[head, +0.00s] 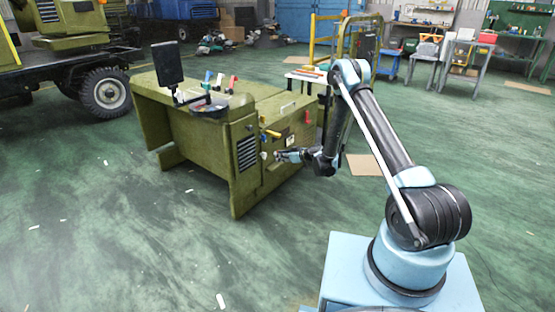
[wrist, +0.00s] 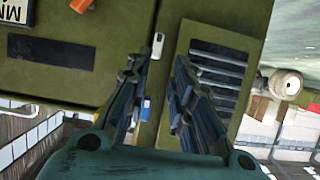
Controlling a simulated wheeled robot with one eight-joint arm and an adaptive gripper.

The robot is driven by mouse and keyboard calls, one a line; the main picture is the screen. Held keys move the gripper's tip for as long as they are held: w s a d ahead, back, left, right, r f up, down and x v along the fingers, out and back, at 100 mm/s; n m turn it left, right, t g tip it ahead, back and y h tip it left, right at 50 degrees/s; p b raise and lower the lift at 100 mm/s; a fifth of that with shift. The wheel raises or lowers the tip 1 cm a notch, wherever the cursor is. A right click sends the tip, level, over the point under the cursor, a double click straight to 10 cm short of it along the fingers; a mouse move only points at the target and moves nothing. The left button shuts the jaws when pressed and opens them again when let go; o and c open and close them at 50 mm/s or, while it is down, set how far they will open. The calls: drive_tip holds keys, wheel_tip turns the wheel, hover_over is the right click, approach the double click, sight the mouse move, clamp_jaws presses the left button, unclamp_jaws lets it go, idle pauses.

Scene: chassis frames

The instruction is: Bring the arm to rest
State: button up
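My arm reaches out in the head view from my light blue base and bends down towards the green cabinet. My gripper (head: 283,156) is close to the cabinet's right front side, and it also shows in the wrist view (wrist: 161,62). Its two dark fingers are apart, with nothing held between them. The green cabinet (head: 215,150) stands on the floor. In the wrist view, its green panel (wrist: 110,30) fills the upper part, with a small pale latch-like piece (wrist: 157,45) just beyond the fingertips. I cannot tell whether the fingers touch the cabinet.
On the cabinet are a dark screen (head: 167,63), several coloured levers (head: 221,81) and a yellow handle (head: 272,134). A slotted vent (wrist: 218,78) is beside the right finger. A truck wheel (head: 106,93) is at the back left. The floor at the front left is mostly clear.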

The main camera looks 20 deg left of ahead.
drive_tip(key=shift+d, duration=0.1)
drive_tip(key=s+d+r+m+h, duration=0.1)
drive_tip(key=d+r, duration=0.5)
drive_tip(key=r, duration=0.4)
drive_tip(key=d+r+m+h, duration=0.1)
drive_tip(key=d+r+h, duration=0.1)
drive_tip(key=d+r, duration=0.5)
drive_tip(key=s+d+r+m+h, duration=0.3)
drive_tip(key=s+d+r, duration=0.85)
drive_tip(key=r, duration=0.35)
drive_tip(key=s+d+r+m+g+h, duration=0.1)
drive_tip(key=s+d+m+h, duration=0.15)
drive_tip(key=s+d, duration=0.95)
drive_tip(key=s+d+r+m+g+h, duration=0.1)
drive_tip(key=s+d+m+h, duration=0.15)
drive_tip(key=s+d, duration=1)
drive_tip(key=s+d+f+m, duration=0.1)
drive_tip(key=s+f, duration=0.1)
drive_tip(key=s, duration=0.5)
drive_tip(key=s+d+f+m+h, duration=0.1)
drive_tip(key=s+f+m, duration=0.1)
drive_tip(key=s, duration=0.5)
drive_tip(key=shift+f+g, duration=0.4)
drive_tip(key=shift+f, duration=0.3)
